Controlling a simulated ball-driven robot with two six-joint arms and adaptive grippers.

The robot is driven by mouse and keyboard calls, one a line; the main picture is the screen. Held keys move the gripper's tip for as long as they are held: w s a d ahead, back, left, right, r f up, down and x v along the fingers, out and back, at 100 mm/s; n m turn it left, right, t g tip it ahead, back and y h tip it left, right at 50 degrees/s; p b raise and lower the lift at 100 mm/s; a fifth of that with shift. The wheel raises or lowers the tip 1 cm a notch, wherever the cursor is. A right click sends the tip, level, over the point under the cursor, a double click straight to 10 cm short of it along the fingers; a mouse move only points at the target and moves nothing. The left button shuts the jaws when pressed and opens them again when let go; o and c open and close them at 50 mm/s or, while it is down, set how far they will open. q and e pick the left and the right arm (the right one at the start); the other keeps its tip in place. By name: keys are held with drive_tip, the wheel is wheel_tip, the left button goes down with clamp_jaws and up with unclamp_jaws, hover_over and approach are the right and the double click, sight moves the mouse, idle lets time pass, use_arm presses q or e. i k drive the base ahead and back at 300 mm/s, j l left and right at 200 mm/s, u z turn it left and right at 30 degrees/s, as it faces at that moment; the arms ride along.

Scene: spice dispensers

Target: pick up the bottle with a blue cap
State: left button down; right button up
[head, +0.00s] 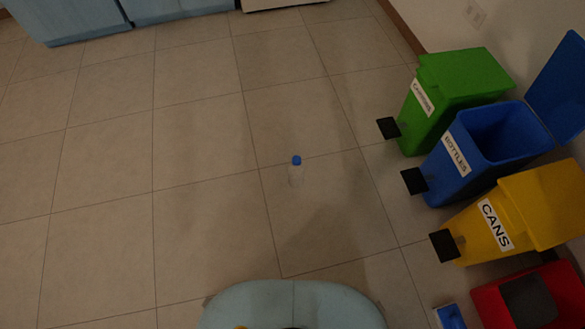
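A small clear bottle (296,174) with a blue cap stands upright on the tiled floor, near the middle of the head view. Nothing touches it. Neither of my grippers shows in this view.
At the right stand a green bin (450,97), an open blue bin (474,150) labelled BOTTLES and a yellow bin (512,217) labelled CANS, with black pedals. A red bin (490,302) is at the lower right. Blue cabinets (85,18) line the back. The floor around the bottle is clear.

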sight(296, 168)
drive_tip(key=i+j+z, duration=0.2)
drive_tip(key=j, duration=0.2)
drive_tip(key=i+j+z, duration=0.2)
drive_tip(key=j, duration=0.25)
drive_tip(key=j+z, duration=0.15)
drive_tip(key=j, duration=0.25)
drive_tip(key=i+j+z, duration=0.2)
drive_tip(key=j, duration=0.3)
drive_tip(key=k+l, duration=0.05)
drive_tip(key=k, duration=0.05)
